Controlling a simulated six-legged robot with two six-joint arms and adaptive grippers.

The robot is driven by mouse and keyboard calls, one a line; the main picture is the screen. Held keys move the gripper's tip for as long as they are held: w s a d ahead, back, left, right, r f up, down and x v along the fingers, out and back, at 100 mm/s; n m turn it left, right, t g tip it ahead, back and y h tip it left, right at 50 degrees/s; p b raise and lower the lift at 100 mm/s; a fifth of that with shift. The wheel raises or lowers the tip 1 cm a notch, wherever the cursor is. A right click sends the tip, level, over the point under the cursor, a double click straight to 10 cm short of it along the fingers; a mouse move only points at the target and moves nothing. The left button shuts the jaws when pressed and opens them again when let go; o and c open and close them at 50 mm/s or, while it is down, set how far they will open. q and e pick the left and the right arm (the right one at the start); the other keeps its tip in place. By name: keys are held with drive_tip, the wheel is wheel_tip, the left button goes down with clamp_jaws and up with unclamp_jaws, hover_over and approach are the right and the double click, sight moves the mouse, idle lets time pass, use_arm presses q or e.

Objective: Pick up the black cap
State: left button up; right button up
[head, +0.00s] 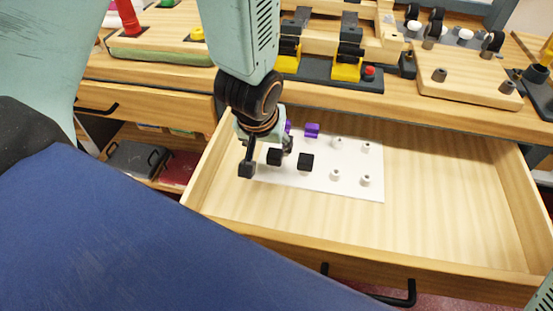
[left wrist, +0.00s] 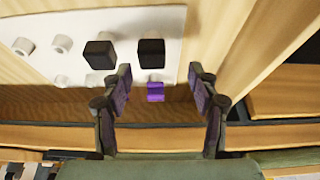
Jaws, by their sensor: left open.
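Two black caps sit side by side on a white pegged board (head: 352,188) inside the open drawer. One black cap (head: 306,161) stands clear to the right of my left gripper (head: 267,157). The other black cap (head: 275,157) shows between the fingertips in the head view. In the left wrist view the caps are one nearly in line with the finger gap (left wrist: 151,53) and one left of it (left wrist: 100,54). The left gripper (left wrist: 160,78) is open and empty, above the board's left end; contact cannot be told. My right gripper is not in view.
Purple caps (head: 312,130) sit on the board's far row, one partly hidden by my gripper. Bare pale pegs (head: 366,180) stand to the right. The drawer's right half (head: 450,210) is empty. The counter behind holds a wooden block (head: 465,80) and fixtures.

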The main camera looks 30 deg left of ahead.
sight(275, 154)
use_arm(q)
drive_tip(key=shift+w+d+f, duration=0.1)
drive_tip(key=shift+d+f, duration=0.1)
drive_tip(key=shift+f, duration=0.05)
drive_tip(key=shift+w+d+f+b, duration=0.1)
drive_tip(key=shift+d+f+b, duration=0.05)
drive_tip(key=shift+f+b, duration=0.2)
drive_tip(key=b+x, duration=0.2)
drive_tip(key=x, duration=0.1)
drive_tip(key=shift+f, duration=0.3)
drive_tip(key=shift+w+d+f+b, duration=0.1)
drive_tip(key=shift+w+f+b, duration=0.2)
drive_tip(key=shift+f, duration=0.1)
drive_tip(key=shift+r, duration=0.1)
drive_tip(key=shift+c, duration=0.5)
drive_tip(key=c, duration=0.9)
drive_tip(key=shift+o, duration=0.2)
wheel_tip(275, 154, up, 8)
drive_tip(key=p, duration=0.5)
drive_tip(key=shift+r, duration=0.2)
drive_tip(key=shift+r+p, duration=0.7)
drive_tip(key=shift+r, duration=0.15)
